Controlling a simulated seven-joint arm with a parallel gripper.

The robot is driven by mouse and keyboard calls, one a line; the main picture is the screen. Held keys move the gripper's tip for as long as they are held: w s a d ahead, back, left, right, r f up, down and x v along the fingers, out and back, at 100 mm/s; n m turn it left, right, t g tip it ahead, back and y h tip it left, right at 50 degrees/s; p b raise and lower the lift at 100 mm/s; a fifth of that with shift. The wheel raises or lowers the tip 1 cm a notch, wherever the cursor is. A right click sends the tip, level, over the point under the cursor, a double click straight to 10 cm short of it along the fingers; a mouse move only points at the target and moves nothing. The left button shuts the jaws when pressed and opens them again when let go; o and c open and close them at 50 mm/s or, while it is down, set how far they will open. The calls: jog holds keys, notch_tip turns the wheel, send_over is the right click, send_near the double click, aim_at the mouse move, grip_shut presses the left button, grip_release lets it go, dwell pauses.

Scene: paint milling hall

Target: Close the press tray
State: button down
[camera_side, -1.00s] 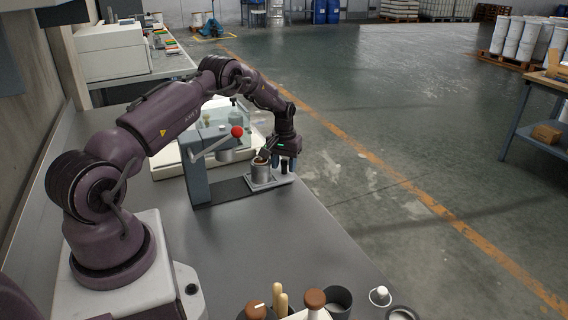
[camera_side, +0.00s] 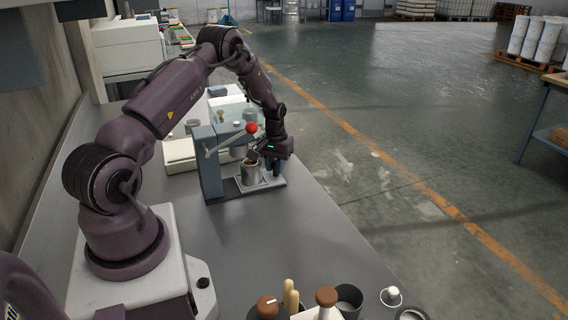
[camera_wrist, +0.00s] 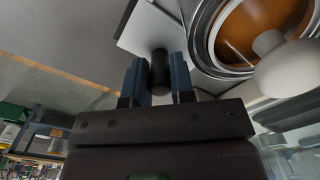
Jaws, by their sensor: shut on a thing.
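The press (camera_side: 210,175) is a grey bench unit with a red-knobbed lever (camera_side: 252,128). Its pale tray (camera_side: 274,184) sticks out to the right over a dark base strip. A metal cup (camera_side: 250,175) with orange-brown contents stands on the tray, near the press head; the cup also shows at the upper right of the wrist view (camera_wrist: 204,40). My gripper (camera_side: 275,169) is at the tray's outer end. In the wrist view, my two blue fingers (camera_wrist: 158,78) are on either side of the tray's upright black knob (camera_wrist: 160,66), shut on it.
Wooden-handled tools (camera_side: 326,297) and a dark cup (camera_side: 348,300) stand at the bench's front end. A cream-coloured unit (camera_side: 181,153) sits behind the press. The grey bench top (camera_side: 280,235) between press and tools is clear.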

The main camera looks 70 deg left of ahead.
jog(key=c, duration=1)
grip_release()
notch_tip(320, 180, up, 8)
jog(key=shift+f, duration=0.25)
